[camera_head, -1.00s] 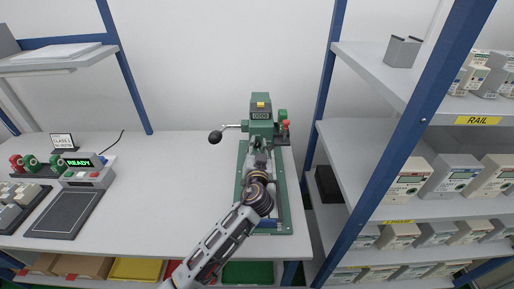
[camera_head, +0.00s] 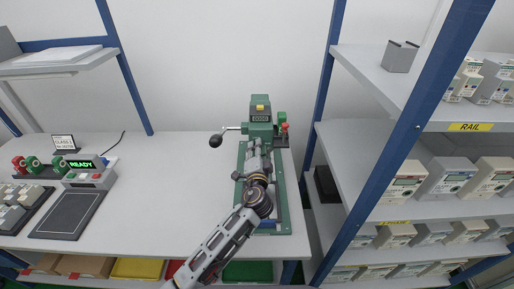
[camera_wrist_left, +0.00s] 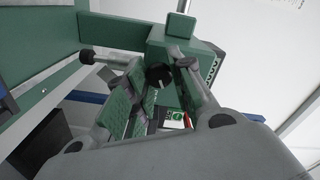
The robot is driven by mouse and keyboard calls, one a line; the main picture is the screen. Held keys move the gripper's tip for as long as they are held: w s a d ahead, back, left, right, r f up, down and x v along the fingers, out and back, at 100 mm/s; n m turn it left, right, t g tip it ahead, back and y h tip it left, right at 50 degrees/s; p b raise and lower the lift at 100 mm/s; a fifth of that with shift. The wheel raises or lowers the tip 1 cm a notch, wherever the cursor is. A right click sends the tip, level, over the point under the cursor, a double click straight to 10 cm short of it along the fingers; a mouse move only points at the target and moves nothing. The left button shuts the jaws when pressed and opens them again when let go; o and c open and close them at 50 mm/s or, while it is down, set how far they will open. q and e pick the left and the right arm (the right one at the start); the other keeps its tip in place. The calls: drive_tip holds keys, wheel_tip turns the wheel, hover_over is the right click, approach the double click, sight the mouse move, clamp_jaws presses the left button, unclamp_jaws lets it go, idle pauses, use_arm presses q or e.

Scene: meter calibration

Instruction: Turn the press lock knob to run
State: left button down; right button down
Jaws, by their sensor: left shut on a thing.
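The green press (camera_head: 260,110) stands at the back right of the table, with a counter on its front and a lever ending in a black ball at its left. My left gripper (camera_head: 254,146) is in front of the press. In the left wrist view, a round black knob (camera_wrist_left: 158,76) on the press face sits between the green-padded fingers of my left gripper (camera_wrist_left: 161,80), which is shut on it. The fingers hide part of the knob, and its pointing direction cannot be told. A white, green and red label (camera_wrist_left: 174,118) shows beside the fingers. My right gripper is not in view.
A red-topped part (camera_head: 284,127) is on the right side of the press. A blue-posted shelf rack (camera_head: 404,132) with several meters stands close on the right. A READY display unit (camera_head: 84,170) is at the left. The middle of the table (camera_head: 165,190) is clear.

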use_arm(q)
drive_tip(key=shift+f+m+p, duration=0.1)
drive_tip(key=shift+m+p, duration=1.1)
drive_tip(key=shift+m, duration=1.6)
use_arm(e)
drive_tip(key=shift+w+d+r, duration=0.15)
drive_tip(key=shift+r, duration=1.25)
use_arm(q)
drive_tip(key=c, duration=1.5)
unclamp_jaws()
drive_tip(key=shift+o, duration=1.3)
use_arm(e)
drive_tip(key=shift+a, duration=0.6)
use_arm(q)
drive_tip(key=s, duration=1.2)
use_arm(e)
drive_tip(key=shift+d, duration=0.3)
